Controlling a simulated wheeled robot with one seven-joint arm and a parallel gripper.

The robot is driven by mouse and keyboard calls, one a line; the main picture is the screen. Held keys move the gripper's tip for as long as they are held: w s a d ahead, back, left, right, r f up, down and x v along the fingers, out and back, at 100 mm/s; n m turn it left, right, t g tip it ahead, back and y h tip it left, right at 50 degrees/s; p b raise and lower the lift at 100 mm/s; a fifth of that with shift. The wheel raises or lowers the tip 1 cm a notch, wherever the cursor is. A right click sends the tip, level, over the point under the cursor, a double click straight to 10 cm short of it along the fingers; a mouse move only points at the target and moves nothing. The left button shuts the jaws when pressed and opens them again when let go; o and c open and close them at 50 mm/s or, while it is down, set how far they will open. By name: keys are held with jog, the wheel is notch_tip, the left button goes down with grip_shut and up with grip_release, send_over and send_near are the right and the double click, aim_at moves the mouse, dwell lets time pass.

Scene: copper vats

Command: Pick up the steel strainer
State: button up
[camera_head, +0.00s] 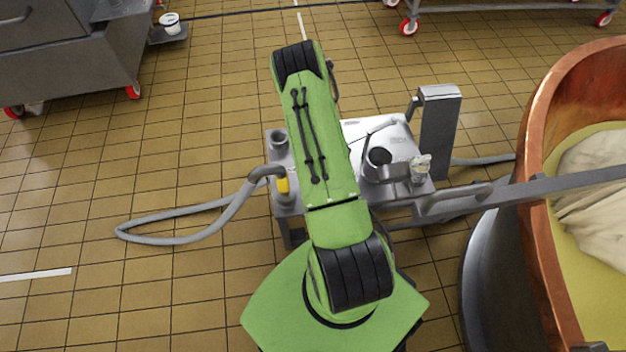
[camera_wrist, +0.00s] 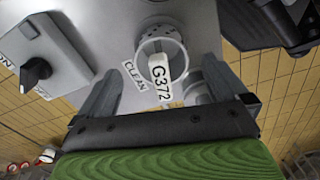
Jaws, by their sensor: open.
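In the wrist view, the steel strainer (camera_wrist: 178,46), a round cup with a perforated wall, stands on a steel top. A white tag marked G372 (camera_wrist: 160,78) covers part of it. My gripper (camera_wrist: 161,68) is open, with one finger on each side of the strainer. I see no contact, and the height of the fingertips above the top is hard to judge. In the head view, my green arm covers the gripper. I cannot tell for sure which vessel there is the strainer.
The steel cart top (camera_head: 355,130) carries a steel vessel (camera_head: 397,171), a small tagged item (camera_head: 419,168) and a yellow-collared hose (camera_head: 283,185). A grey post (camera_head: 438,130) stands behind. A copper vat (camera_head: 540,150) is at the right. A knobbed control box (camera_wrist: 45,55) flanks the strainer.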

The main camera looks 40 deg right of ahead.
notch_tip(320, 180, down, 5)
jog(key=shift+a+f+b, duration=0.1)
jog(key=shift+a+b, duration=0.05)
jog(key=shift+b, duration=0.7)
jog(key=shift+r, duration=0.2)
jog(key=shift+c, duration=0.5)
jog(key=c, duration=1)
notch_tip(320, 180, up, 10)
jog(key=p, duration=0.3)
jog(key=shift+c, duration=0.2)
notch_tip(320, 180, up, 10)
jog(key=p, duration=0.7)
jog(key=shift+r, duration=0.25)
